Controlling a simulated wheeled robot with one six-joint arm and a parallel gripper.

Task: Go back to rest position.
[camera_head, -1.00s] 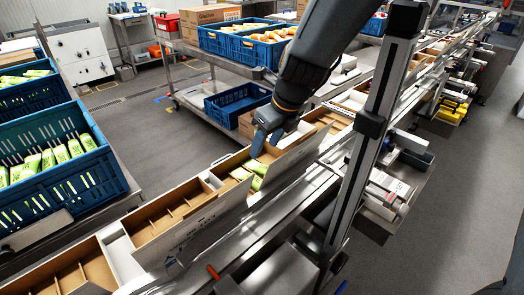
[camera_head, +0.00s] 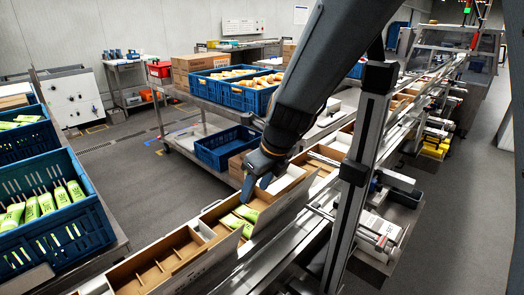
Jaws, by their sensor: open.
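My gripper (camera_head: 258,184) is open and empty, fingertips pointing down. It is above the far end of an open cardboard box holding green-wrapped lollies (camera_head: 238,219). The box stands on the conveyor (camera_head: 290,250). Part of the gripper and the box interior is hidden by the arm and the box's raised flap (camera_head: 268,217).
An open box with empty compartments (camera_head: 160,262) stands nearer on the line. Blue crates (camera_head: 62,220) with green lollies stand at the left. A cart holds blue crates (camera_head: 232,95) and an empty blue crate (camera_head: 226,150). A metal post (camera_head: 358,165) rises at the right.

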